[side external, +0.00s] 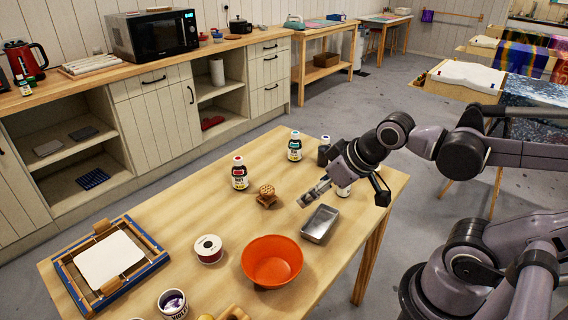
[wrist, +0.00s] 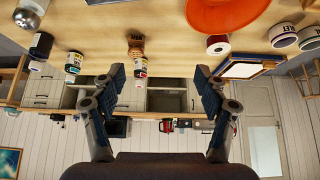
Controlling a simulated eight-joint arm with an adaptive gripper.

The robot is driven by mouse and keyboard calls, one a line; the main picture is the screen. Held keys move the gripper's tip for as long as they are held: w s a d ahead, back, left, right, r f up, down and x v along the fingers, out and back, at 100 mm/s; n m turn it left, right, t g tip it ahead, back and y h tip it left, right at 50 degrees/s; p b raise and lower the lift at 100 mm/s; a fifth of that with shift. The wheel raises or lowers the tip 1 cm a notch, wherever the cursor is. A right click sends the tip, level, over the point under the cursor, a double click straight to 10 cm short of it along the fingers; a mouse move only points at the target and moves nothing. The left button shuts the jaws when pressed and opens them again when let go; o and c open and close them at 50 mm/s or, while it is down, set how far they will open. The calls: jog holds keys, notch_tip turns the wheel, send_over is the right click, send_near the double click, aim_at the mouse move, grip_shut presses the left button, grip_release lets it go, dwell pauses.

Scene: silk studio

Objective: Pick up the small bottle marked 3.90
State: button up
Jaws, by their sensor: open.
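No price mark, 3.90 or other, is readable in either view.
A blue-edged frame (side external: 148,243) lies at the left end. The table's left middle is clear.

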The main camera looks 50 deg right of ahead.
jog(key=w+d+r+n+h, duration=0.2)
jog(key=w+d+r+n, duration=0.1)
jog(key=w+d+n, duration=0.4)
jog(key=n+g+h, duration=0.4)
jog(key=n, duration=1.1)
send_over(295, 149)
jog(key=a, duration=0.4)
notch_tip(295, 149, down, 11)
jog(key=shift+g, duration=0.3)
jog(key=shift+s+d+x, duration=0.1)
jog(key=shift+x, duration=1.65)
jog(key=shift+s+d+x, duration=0.1)
jog(key=shift+d+x, duration=0.05)
jog(key=shift+x, duration=1.65)
jog(key=shift+s+d+x, duration=0.1)
jog(key=shift+x, duration=1.65)
jog(key=shift+r, duration=0.15)
jog(key=c, duration=1.3)
